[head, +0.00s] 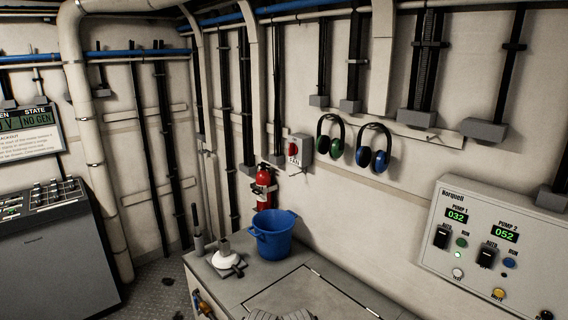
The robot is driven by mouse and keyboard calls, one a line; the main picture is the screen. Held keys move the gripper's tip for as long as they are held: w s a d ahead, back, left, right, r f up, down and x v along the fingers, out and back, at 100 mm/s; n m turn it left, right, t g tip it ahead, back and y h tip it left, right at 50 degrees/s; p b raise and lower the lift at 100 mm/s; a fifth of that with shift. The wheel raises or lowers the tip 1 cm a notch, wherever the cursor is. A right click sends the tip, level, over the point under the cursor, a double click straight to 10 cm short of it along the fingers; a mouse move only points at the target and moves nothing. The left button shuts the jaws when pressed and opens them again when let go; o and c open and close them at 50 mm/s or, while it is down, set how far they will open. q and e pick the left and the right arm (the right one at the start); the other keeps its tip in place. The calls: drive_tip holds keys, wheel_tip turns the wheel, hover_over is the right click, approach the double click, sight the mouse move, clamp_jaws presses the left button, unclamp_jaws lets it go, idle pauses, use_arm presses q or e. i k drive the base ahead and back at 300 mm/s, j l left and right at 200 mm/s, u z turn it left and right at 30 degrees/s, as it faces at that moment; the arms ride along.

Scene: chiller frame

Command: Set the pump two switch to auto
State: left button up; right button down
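The control panel (476,190) marked Norquell is on the wall at the right of the head view. Its Pump 2 section has a green display (505,234) reading 052. Below it is the black pump two switch (486,257), with small AUTO and RUN labels to its upper left and right. The switch's setting is too small to tell. The similar pump one switch (442,237) is to its left, under a display (456,216) reading 032. Neither gripper can be made out. Grey ribbed shapes at the bottom edge are cut off and unclear.
A grey bench top (252,292) below carries a blue bucket (272,238) and a white-based device (228,258). A red extinguisher (264,190) and ear defenders (373,148) hang on the wall. The panel also has a blue button (508,263) and a yellow one (498,293).

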sight(485, 257)
drive_tip(key=z, duration=1.4)
